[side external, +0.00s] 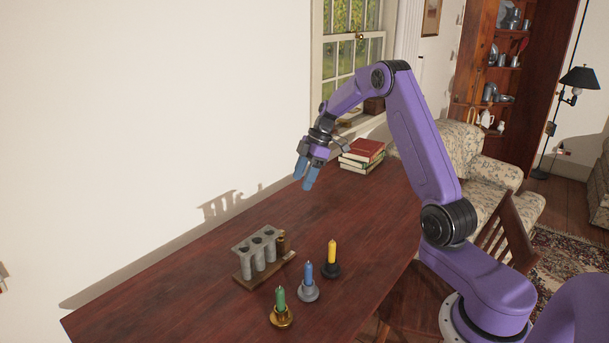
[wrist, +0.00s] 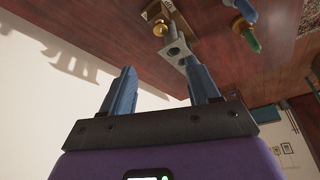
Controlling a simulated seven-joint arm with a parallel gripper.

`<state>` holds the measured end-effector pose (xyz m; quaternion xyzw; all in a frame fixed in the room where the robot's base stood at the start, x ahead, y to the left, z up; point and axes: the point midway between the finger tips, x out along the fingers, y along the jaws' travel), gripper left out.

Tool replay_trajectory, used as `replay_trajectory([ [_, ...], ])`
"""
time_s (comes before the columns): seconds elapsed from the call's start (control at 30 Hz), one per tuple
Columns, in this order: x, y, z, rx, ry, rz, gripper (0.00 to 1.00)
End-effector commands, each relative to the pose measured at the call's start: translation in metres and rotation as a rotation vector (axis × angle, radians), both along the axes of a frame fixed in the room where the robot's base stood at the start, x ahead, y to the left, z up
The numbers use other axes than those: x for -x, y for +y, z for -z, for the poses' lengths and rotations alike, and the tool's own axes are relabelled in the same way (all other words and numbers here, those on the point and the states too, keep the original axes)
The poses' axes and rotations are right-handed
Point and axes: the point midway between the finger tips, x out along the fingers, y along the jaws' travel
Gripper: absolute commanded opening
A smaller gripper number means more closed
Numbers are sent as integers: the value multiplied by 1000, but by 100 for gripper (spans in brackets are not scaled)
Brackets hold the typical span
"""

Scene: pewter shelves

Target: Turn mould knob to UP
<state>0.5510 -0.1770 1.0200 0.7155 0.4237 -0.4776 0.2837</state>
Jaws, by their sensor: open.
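The candle mould (side external: 257,248) is a row of grey tubes under a grey top plate, on a wooden base (side external: 248,277) on the table. A brass knob piece (side external: 282,243) stands at its right end; which way it is turned I cannot tell. In the wrist view the mould (wrist: 174,50) shows beyond my fingers, with a brass part (wrist: 160,29) beside it. My gripper (side external: 304,182) has blue fingers and is raised above the table, behind the mould and apart from it. It is open and empty in the wrist view (wrist: 160,68).
Green (side external: 280,297), blue (side external: 308,273) and yellow (side external: 332,252) candles stand in holders in front and right of the mould. Books (side external: 362,154) are stacked at the table's far end. The wall runs along the left. The table between mould and books is clear.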

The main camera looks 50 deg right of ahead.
Motion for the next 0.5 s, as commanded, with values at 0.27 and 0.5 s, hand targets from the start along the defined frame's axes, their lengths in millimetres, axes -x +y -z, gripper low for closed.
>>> replay_trajectory([
  [0.27, 1, -2, -4, 0, 1, 0, 60],
  [0.5, 2, -3, -1, -26, 24, 51, 60],
])
